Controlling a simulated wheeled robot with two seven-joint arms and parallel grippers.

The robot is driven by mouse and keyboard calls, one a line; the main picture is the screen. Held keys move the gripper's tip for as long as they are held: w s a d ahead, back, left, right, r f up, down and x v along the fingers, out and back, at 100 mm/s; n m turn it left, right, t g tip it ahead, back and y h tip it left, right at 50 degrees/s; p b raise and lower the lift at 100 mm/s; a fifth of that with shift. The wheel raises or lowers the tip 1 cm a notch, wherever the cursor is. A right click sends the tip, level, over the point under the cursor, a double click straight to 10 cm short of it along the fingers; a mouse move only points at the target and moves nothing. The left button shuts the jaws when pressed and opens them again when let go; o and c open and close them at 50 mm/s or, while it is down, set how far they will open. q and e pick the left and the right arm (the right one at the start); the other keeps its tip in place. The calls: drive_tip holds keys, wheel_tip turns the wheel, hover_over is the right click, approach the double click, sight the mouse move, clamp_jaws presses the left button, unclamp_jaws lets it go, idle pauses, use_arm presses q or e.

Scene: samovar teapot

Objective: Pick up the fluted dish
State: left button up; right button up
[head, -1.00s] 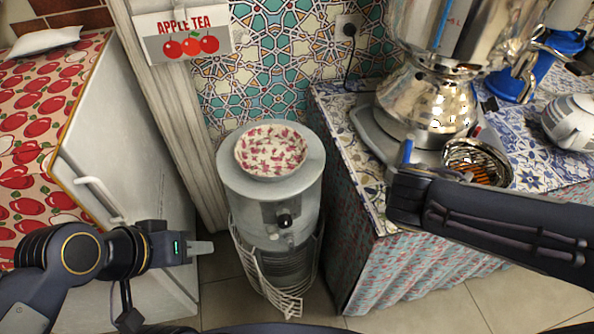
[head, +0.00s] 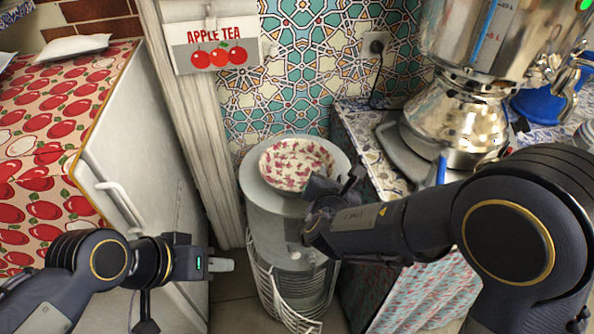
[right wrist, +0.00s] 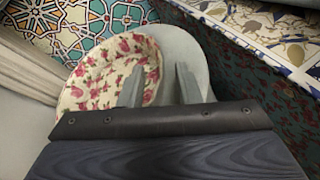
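The fluted dish (head: 293,160) is white with a red floral pattern and a wavy rim. It sits upright on the round grey top of a cylindrical heater (head: 262,215). My right gripper (head: 322,186) is at the dish's right front edge in the head view. In the right wrist view, the dish (right wrist: 105,78) shows at left; my right gripper's fingers (right wrist: 159,72) are apart, one over the dish's rim area and one over the grey top. Contact cannot be told. My left gripper (head: 222,265) is low at left, away from the dish; its finger gap is not visible.
A white cabinet with a handle (head: 118,200) stands left, near my left arm. At right, a tiled counter (head: 365,135) holds a metal samovar (head: 455,110). A tiled wall (head: 305,70) and an apple tea sign (head: 215,45) are behind the heater.

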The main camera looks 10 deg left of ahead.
drive_tip(key=shift+x, duration=0.9)
drive_tip(key=shift+c, duration=0.2)
clamp_jaws()
drive_tip(key=shift+r, duration=0.1)
